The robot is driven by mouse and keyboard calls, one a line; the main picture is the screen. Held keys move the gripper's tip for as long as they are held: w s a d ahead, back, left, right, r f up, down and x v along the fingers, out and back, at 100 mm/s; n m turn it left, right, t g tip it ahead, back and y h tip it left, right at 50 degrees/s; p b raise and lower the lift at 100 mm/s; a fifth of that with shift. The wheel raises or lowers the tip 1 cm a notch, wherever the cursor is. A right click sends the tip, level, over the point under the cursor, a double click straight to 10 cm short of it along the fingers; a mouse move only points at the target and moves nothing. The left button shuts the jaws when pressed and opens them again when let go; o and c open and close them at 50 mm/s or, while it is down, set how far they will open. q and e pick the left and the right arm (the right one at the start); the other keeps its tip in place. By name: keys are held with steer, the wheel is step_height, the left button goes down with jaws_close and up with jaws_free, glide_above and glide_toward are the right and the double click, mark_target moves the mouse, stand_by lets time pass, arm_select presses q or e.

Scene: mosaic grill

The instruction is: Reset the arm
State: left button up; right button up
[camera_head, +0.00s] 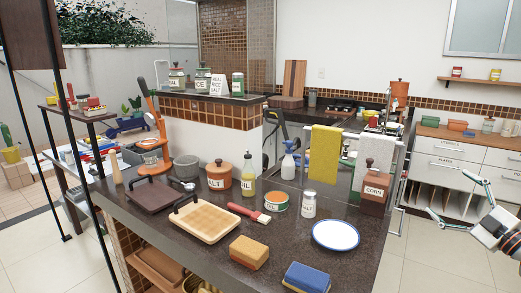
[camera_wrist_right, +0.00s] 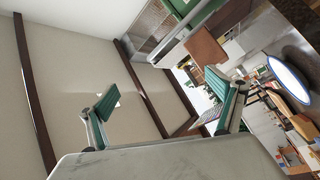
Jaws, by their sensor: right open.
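My right gripper (camera_head: 436,198) is at the right edge of the head view, in the air to the right of the counter. Its two green-padded fingers are spread wide with nothing between them. In the right wrist view the same gripper (camera_wrist_right: 165,98) shows both fingers apart and empty, with the scene tilted behind them. My left gripper is not in the head view.
White drawers (camera_head: 455,163) stand behind my right gripper. Open floor (camera_head: 415,265) lies right of the counter.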

steer(key=d+f+m+g+h, duration=0.1)
steer(key=d+f+m+h, duration=0.2)
steer(key=d+h, duration=0.35)
steer(key=d+f+m+g+h, duration=0.25)
steer(key=d+f+h, duration=0.2)
steer(key=d, duration=0.35)
steer(key=s+a+f+g+y, duration=0.1)
steer(key=s+a+f+y, duration=0.3)
steer(key=a+f, duration=1.15)
steer(key=s+a+f+m+g, duration=0.1)
steer(key=s+a+f+g, duration=0.1)
steer(key=s+a+f, duration=0.75)
steer(key=s+a+f+m+g+y, duration=0.1)
steer(key=s+a+f, duration=0.4)
steer(key=s+a, duration=0.5)
steer(key=s+a+f+m+g+y, duration=0.1)
steer(key=s+a+f+m+y, duration=0.1)
steer(key=s+a+f, duration=0.3)
steer(key=s+a, duration=0.4)
steer(key=a, duration=0.4)
steer(key=shift+s+a+f+y, duration=0.2)
steer(key=shift+s+a+y, duration=0.2)
steer(key=shift+m, duration=0.25)
